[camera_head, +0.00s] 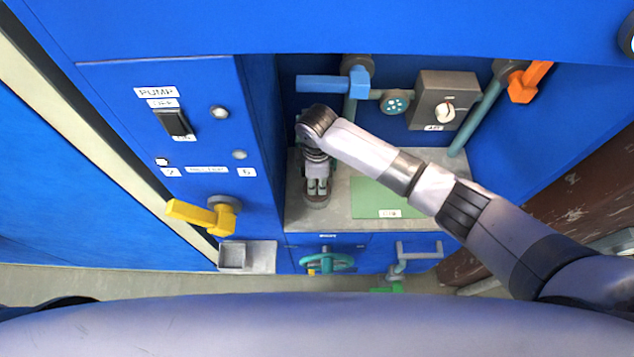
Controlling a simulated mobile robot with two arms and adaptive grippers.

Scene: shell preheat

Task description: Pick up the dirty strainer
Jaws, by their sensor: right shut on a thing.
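My right gripper (317,186) points down over the grey counter inside the blue recess, left of the green mat. It is shut on a small grey-brown round thing (316,202) at its fingertips, which looks like the dirty strainer. The fingers and wrist cover much of it, so its mesh or dirt cannot be made out. I cannot tell whether it touches the counter (345,213). My left gripper is not in view.
A green mat (375,199) lies to the right on the counter. Behind are a blue handle (330,84), a gauge (395,102), a grey box with a knob (428,110) and an orange handle (525,82). The panel wall (258,140) with a yellow lever (190,213) stands close left.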

